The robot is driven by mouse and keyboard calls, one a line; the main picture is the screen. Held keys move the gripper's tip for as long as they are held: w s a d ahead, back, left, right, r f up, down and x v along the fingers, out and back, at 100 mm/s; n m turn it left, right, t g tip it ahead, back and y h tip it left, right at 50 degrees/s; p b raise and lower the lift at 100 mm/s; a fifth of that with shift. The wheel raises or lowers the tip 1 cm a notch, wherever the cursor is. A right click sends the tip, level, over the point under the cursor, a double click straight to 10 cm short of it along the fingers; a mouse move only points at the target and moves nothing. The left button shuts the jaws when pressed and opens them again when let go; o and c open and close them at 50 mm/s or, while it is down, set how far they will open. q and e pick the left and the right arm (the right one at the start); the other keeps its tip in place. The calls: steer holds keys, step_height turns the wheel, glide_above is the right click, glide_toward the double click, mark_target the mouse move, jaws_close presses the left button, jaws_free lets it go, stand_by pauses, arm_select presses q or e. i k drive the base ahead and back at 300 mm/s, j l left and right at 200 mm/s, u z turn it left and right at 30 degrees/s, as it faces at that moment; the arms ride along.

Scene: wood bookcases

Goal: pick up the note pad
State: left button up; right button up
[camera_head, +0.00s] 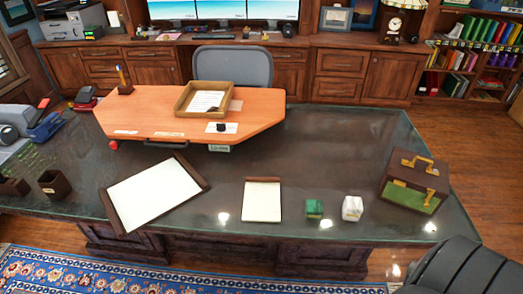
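A pale note pad (262,203) with a dark brown strip along its top edge lies flat near the front edge of the dark glass-topped desk (325,150). Nothing covers it. A larger white desk pad (155,192) with brown side strips lies at an angle to its left. Neither of my grippers is in view.
Right of the note pad are a small green box (314,208), a white crumpled-looking item (352,208) and a brown case with gold handles (414,181). Behind it, an orange wooden board (255,105) bears a tray (180,104). A dark chair (465,268) stands front right.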

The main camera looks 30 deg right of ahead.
mark_target(262, 202)
steer(key=z, duration=1.05)
steer(key=j, duration=0.1)
